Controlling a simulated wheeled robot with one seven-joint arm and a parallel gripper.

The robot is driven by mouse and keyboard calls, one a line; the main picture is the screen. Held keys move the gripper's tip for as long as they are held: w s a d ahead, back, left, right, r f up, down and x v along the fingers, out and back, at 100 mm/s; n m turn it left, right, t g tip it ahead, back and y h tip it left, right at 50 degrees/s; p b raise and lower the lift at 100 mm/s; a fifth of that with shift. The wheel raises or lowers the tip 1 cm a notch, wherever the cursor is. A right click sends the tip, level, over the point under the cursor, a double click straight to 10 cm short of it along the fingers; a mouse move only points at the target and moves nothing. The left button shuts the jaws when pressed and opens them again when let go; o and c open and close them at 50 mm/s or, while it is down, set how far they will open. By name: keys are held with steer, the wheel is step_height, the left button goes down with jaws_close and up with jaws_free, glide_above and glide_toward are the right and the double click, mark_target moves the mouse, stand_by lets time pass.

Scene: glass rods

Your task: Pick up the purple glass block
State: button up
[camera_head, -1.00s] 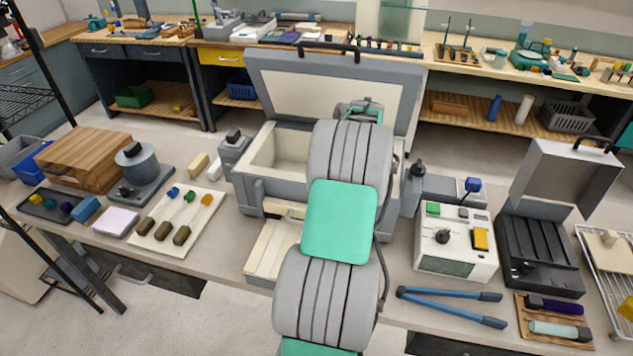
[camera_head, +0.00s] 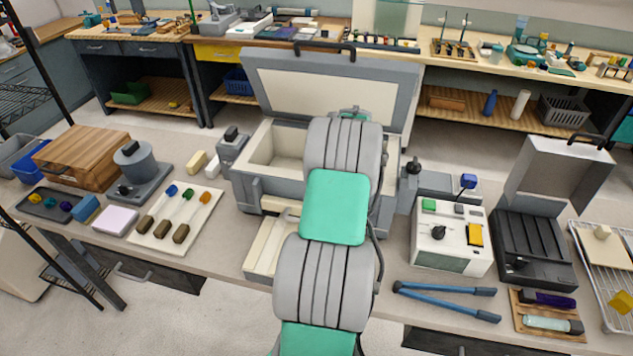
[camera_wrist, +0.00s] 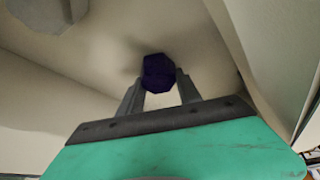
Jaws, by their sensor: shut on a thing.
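The purple glass block (camera_wrist: 158,72) is dark, faceted and small in the wrist view. It sits between the fingertips of my gripper (camera_wrist: 158,85), which is shut on it. Pale walls surround it, apparently the inside of the grey open-lidded box (camera_head: 252,195). Whether the block touches the surface behind it I cannot tell. In the head view my arm covers the gripper and block. Another small purple piece (camera_head: 66,207) lies in the dark tray (camera_head: 38,211) at the left.
The box's raised lid (camera_head: 335,85) stands behind my arm. A pale board (camera_head: 165,238) with several rods lies to the left. A white control unit (camera_head: 445,255), blue-handled tongs (camera_head: 445,300) and a black case (camera_head: 535,250) are to the right.

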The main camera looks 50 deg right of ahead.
jaws_close()
step_height(320, 180, up, 10)
steer(key=shift+r+b, duration=0.1)
steer(key=shift+b, duration=0.95)
step_height(320, 180, up, 8)
steer(key=p, duration=0.6)
steer(key=shift+p, duration=0.3)
